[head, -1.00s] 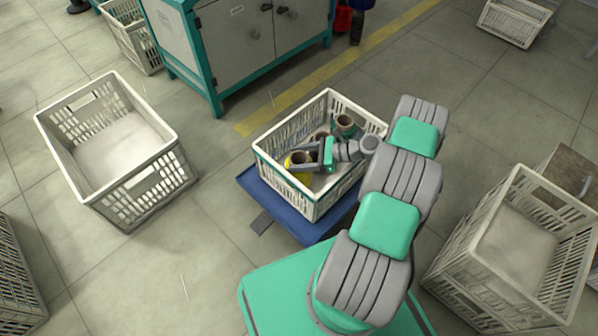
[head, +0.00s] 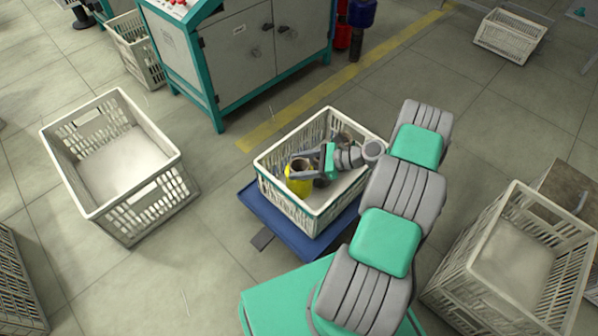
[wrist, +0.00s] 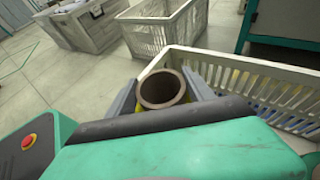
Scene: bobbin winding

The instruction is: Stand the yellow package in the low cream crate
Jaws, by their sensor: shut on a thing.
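The yellow package (head: 297,184) is a yellow-wound bobbin on a brown tube. My gripper (head: 300,170) is shut on it near the top. It is upright or nearly so, at the left end of the cream crate (head: 285,204) on a blue base. In the wrist view the brown tube mouth (wrist: 161,90) shows between the two fingers; most of the yellow is hidden. Another brown tube end (head: 343,139) shows behind my gripper in that crate. An empty cream crate (head: 158,176) stands on the floor at left. I cannot tell which crate is the low one.
The blue base (head: 262,210) sits on the floor under the middle crate. A large cream crate (head: 455,262) stands at right and a smaller one (head: 488,43) at the far right. A grey and teal cabinet (head: 235,60) stands behind. The floor between the left and middle crates is clear.

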